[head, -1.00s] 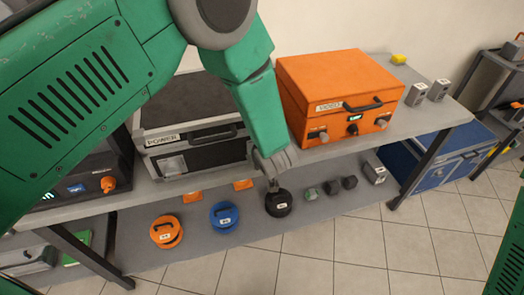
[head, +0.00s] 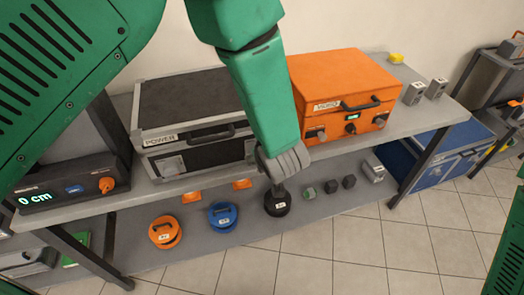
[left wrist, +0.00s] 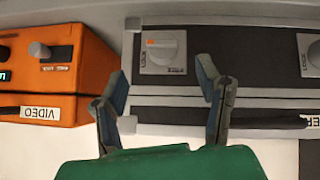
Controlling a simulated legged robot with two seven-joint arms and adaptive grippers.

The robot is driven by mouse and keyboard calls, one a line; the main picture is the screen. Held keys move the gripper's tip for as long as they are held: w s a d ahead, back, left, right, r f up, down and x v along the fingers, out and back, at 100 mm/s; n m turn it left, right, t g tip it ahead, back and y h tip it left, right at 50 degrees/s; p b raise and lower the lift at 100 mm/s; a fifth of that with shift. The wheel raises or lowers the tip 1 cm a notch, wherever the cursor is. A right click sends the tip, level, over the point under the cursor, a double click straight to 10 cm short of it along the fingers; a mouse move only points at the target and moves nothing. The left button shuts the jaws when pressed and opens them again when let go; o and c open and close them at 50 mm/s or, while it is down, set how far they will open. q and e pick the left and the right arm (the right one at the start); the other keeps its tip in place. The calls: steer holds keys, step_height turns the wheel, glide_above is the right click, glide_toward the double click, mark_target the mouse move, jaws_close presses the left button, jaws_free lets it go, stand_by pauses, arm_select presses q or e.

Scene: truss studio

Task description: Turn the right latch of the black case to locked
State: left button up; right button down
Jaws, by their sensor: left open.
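The black case (head: 190,100), grey-edged and labelled POWER, stands on the upper shelf left of the orange case. In the left wrist view, which is turned over, its front (left wrist: 240,60) shows the right latch (left wrist: 163,50), a round grey knob on a plate with an orange mark. The other latch (left wrist: 308,50) is cut by the edge. My left gripper (head: 276,182) is before the case's right end. In the wrist view its open, empty fingers (left wrist: 165,90) flank the space below the right latch, apart from the knob. My arm hides that latch in the head view.
The orange VIDEO case (head: 345,85) stands close to the right. A unit reading 0 cm (head: 70,190) is at the left. Orange and blue discs (head: 222,215), a black one (head: 278,203) and small weights lie on the lower shelf.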

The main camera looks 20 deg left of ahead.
arm_select(q)
steer(key=v, duration=0.4)
steer(key=shift+s+r, duration=0.1)
stand_by(0.3)
steer(key=s+a+f+m+g+h+b, duration=0.1)
steer(key=s+a+f+m+b, duration=0.2)
steer(key=s+a+f, duration=0.35)
steer(key=s+a+f+m+g+h+b, duration=0.15)
steer(key=s+a+f, duration=0.25)
steer(key=f, duration=0.6)
steer(key=s+a+f+m+g+h+b, duration=0.1)
steer(key=s+f, duration=0.3)
steer(key=s, duration=0.5)
steer(key=s+a+f+m+g+b, duration=0.3)
steer(key=s+a+f+g, duration=0.1)
steer(key=s, duration=0.5)
steer(key=shift+s+m+h, duration=0.3)
steer(key=shift+m+h, duration=0.05)
